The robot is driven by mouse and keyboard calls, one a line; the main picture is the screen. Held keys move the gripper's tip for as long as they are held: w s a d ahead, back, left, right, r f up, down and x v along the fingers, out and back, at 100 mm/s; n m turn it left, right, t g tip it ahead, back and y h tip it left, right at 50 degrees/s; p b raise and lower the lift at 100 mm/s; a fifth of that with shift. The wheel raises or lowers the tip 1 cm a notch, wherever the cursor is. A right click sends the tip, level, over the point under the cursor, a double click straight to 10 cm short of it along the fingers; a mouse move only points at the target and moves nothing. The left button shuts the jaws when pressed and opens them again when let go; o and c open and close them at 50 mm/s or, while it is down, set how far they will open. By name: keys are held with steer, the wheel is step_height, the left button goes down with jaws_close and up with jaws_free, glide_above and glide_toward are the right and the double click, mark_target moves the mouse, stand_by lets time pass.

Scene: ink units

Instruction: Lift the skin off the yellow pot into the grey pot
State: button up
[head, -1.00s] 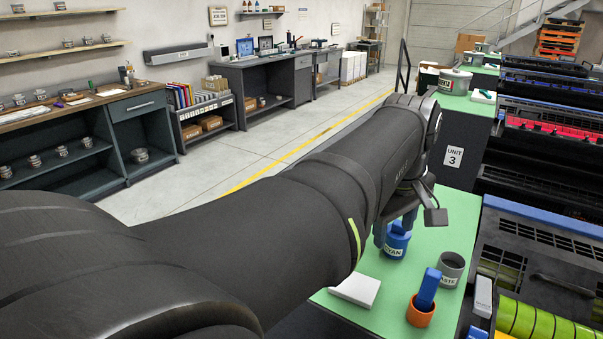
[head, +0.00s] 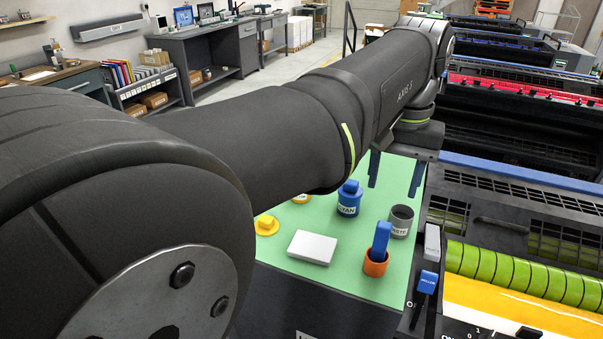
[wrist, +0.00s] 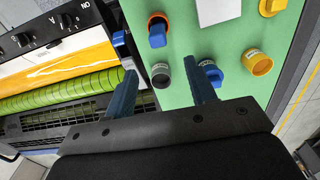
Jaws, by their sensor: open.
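The yellow pot (wrist: 257,63) lies at the right of the wrist view, lidless, with yellow inside; whether a skin covers it is too small to tell. In the head view the yellow pot (head: 301,198) is mostly hidden behind my arm. A yellow lid (head: 266,225) lies on the green top. The grey pot (head: 401,220), labelled as waste, stands open at the right edge; it also shows between my fingers in the wrist view (wrist: 161,76). My gripper (head: 394,178) is open, empty and above the bench, fingers down. A blue-handled tool (head: 381,240) stands in an orange cup (head: 375,264).
A closed cyan pot (head: 348,200) stands between the yellow and grey pots. A white block (head: 312,247) lies on the green bench top (head: 340,290). The press with green and yellow rollers (head: 520,270) borders the bench on the right.

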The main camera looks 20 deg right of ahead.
mark_target(385, 224)
step_height(385, 224, down, 7)
steer(key=shift+s+a+f, duration=0.1)
steer(key=shift+s+f, duration=0.05)
steer(key=shift+f, duration=1.2)
steer(key=shift+s+f, duration=0.15)
steer(key=shift+f, duration=1.2)
steer(key=shift+c, duration=0.4)
steer(key=c, duration=1)
